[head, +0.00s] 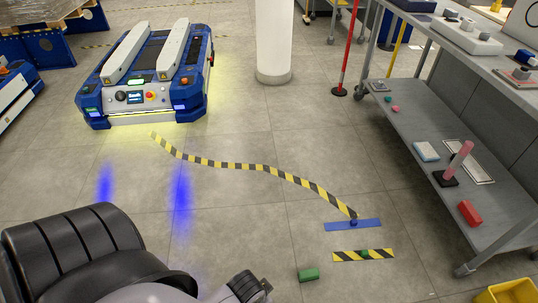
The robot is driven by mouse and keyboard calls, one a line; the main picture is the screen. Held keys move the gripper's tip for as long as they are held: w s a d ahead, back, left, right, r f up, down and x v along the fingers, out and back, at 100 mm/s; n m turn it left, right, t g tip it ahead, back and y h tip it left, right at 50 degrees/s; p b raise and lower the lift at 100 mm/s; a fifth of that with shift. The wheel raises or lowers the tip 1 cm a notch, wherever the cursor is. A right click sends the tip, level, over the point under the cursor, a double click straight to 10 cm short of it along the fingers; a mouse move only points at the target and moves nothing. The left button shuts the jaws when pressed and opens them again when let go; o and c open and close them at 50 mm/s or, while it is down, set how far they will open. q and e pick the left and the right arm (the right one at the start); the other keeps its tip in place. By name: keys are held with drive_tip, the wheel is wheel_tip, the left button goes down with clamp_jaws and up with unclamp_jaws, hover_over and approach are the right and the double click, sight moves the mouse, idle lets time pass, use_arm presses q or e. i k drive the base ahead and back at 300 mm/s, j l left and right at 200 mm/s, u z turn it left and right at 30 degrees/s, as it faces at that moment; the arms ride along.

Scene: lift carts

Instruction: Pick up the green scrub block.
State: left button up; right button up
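A small green block (309,274), which looks like the green scrub block, lies flat on the grey tiled floor near the bottom of the head view, right of centre. Nothing touches it. Dark, rounded parts of my own body and arm fill the lower left and reach along the bottom edge, ending left of the block. No gripper fingers can be made out in this view.
A striped strip (345,256) with a small green item and a blue strip (340,225) lie beyond the block. A grey shelf cart (432,180) stands right, with a yellow bin (515,292) below. A blue-white vehicle (150,75) stands upper left. Mid-floor is mostly open.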

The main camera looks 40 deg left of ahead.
sight(313, 273)
drive_tip(key=k+j+u, duration=0.1)
drive_tip(key=u, duration=0.4)
drive_tip(key=k+j, duration=0.65)
